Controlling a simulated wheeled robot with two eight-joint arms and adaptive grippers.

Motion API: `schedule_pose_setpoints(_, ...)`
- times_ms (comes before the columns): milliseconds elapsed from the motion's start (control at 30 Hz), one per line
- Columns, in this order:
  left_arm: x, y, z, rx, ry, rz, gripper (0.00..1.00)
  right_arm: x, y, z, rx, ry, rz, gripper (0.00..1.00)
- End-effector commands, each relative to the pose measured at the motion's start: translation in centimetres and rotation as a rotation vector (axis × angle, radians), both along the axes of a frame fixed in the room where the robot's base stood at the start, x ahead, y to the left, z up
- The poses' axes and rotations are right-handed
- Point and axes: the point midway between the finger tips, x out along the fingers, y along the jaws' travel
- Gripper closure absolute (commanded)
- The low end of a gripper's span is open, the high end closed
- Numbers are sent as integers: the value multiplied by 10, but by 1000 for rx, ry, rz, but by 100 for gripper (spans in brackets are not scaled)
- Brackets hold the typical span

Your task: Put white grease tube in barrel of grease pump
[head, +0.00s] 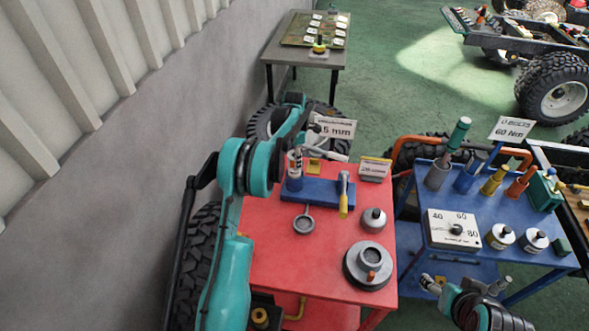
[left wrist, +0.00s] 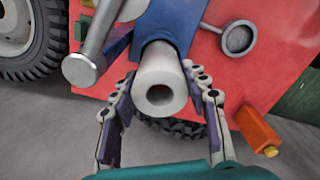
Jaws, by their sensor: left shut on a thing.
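The white grease tube (left wrist: 160,82) is a hollow pale cylinder, its open end facing the camera in the left wrist view. My left gripper (left wrist: 165,95) has a finger on either side of it and is shut on it. The tube's far end meets the blue barrel of the grease pump (left wrist: 150,45); how deep it sits in the barrel I cannot tell.
A blue cart (head: 490,260) with tools stands to the right. The table's front left is clear.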

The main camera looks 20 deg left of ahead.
Motion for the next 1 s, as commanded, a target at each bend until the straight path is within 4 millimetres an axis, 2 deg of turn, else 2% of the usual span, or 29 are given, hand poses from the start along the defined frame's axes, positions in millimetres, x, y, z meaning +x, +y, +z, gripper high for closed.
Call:
schedule_pose_setpoints(167, 0, 0, -16, 0, 0, -1, 91, 0, 0, -2, 0, 0, 0, 34)
schedule_pose_setpoints(333, 0, 0, -40, 0, 0, -1, 91, 0, 0, -6, 0, 0, 0, 34)
schedule_pose_setpoints(733, 0, 0, -47, 0, 0, -1, 91, 0, 0, -10, 0, 0, 0, 34)
schedule_pose_setpoints(767, 0, 0, -47, 0, 0, -1, 50, 0, 0, -9, 0, 0, 0, 34)
schedule_pose_setpoints(800, 0, 0, -46, 0, 0, -1, 39, 0, 0, -9, 0, 0, 0, 34)
schedule_pose_setpoints(833, 0, 0, -46, 0, 0, -1, 34, 0, 0, -8, 0, 0, 0, 34)
schedule_pose_setpoints(1000, 0, 0, -46, 0, 0, -1, 34, 0, 0, -8, 0, 0, 0, 34)
